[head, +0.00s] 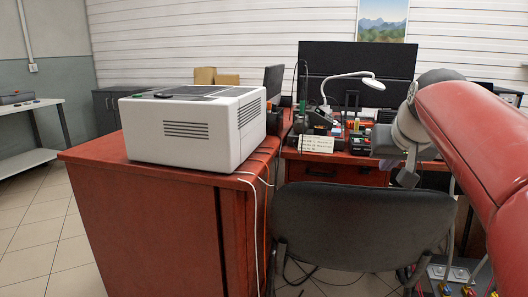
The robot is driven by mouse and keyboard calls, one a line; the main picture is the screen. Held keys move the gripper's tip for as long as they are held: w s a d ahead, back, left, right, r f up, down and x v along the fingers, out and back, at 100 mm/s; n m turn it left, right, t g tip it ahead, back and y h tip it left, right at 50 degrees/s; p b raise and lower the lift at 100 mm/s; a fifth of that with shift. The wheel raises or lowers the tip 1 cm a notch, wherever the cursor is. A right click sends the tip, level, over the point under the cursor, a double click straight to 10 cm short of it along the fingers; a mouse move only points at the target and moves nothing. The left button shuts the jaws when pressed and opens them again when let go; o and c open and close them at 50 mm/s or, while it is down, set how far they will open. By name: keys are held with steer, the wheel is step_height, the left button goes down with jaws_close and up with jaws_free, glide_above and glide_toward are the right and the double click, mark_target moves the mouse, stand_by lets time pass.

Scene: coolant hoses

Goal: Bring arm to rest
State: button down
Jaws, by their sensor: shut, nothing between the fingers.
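My red arm (470,125) reaches in from the right edge and bends at a grey joint. My gripper (408,177) appears at the grey end of the arm, pointing down above the right part of the far desk in the picture. It looks shut and empty, and it is small and partly hidden, so its fingers are hard to make out. No hose is seen in it.
A white box-shaped machine (190,130) stands on a red cabinet (150,210) at left. A black chair (360,225) stands in front of the far desk (335,170), which holds a monitor (340,75), a lamp (350,77) and small items. Tiled floor (30,230) is clear at left.

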steer(key=s+a+f+g, duration=0.1)
steer(key=s+a+f, duration=0.2)
steer(key=s+f, duration=0.4)
steer(key=s+a+f+n+g, duration=0.1)
steer(key=s+a+f, duration=0.2)
steer(key=s+f, duration=0.4)
steer(key=s+a+f+g+y, duration=0.1)
steer(key=s+a+f, duration=0.2)
steer(key=s+f, duration=0.5)
steer(key=shift+s+a+n, duration=0.3)
steer(key=shift+d, duration=0.1)
